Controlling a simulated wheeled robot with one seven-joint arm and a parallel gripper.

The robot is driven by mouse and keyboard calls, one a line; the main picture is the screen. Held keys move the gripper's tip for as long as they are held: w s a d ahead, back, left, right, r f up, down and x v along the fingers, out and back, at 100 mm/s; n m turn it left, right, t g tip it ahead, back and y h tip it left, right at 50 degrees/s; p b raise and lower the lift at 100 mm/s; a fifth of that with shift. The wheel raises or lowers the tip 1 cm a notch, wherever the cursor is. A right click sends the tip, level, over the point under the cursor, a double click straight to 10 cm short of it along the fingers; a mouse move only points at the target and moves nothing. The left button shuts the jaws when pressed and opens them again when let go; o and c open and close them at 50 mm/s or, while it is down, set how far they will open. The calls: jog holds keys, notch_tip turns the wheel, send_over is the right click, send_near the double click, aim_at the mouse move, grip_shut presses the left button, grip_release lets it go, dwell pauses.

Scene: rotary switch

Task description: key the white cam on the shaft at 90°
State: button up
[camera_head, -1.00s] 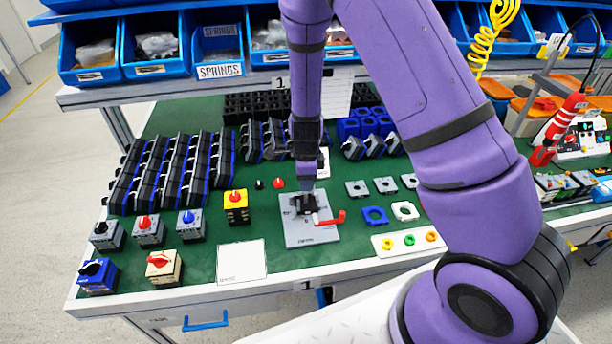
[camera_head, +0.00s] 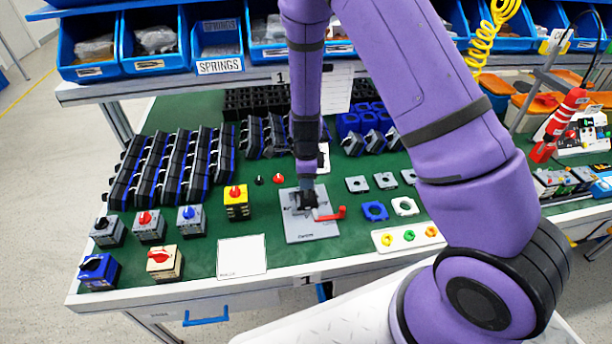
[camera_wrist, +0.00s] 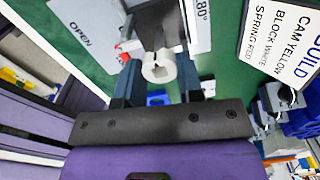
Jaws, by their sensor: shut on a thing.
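The white cam (camera_wrist: 158,68), a small round part with a notch, sits between the two fingers of my gripper (camera_wrist: 160,84) in the wrist view. My gripper is shut on it. A dark grey upright post (camera_wrist: 158,38), which looks like the shaft, lies just beyond the cam in the wrist view; I cannot tell whether the cam is around it or only in front of it. The grey fixture plate (camera_head: 312,232) lies on the green bench, and my gripper (camera_head: 308,191) is over its upper part in the head view. There the fingers hide the cam and shaft.
Yellow, green and orange parts lie on a white tray (camera_head: 384,249) at right. Blue (camera_head: 375,211) and white (camera_head: 405,206) blocks lie near. A build card (camera_wrist: 285,42) shows in the wrist view. A blank-looking card (camera_head: 241,256) lies left.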

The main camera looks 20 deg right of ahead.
jog(key=shift+f, duration=0.55)
jog(key=o, duration=1)
jog(key=shift+c, duration=0.2)
jog(key=s+d+r+n+t+y, duration=0.1)
jog(key=s+r+n, duration=0.25)
jog(key=r, duration=0.75)
jog(key=s+d+r+n, duration=0.1)
jog(key=s+r+n, duration=0.25)
jog(key=r, duration=0.75)
jog(key=s+d+r+n+t+y, duration=0.1)
jog(key=s+r+n, duration=0.25)
jog(key=r, duration=0.75)
jog(key=s+d+r+n+t+h, duration=0.1)
jog(key=s+d+r+n, duration=0.1)
jog(key=s+r+n, duration=0.3)
jog(key=s+d+r+n+t+h, duration=0.1)
jog(key=s+r+n, duration=0.4)
jog(key=s, duration=0.6)
jog(key=shift+s+d+n+t, duration=0.3)
jog(key=shift+d+n+t, duration=0.15)
jog(key=shift+n+t, duration=0.2)
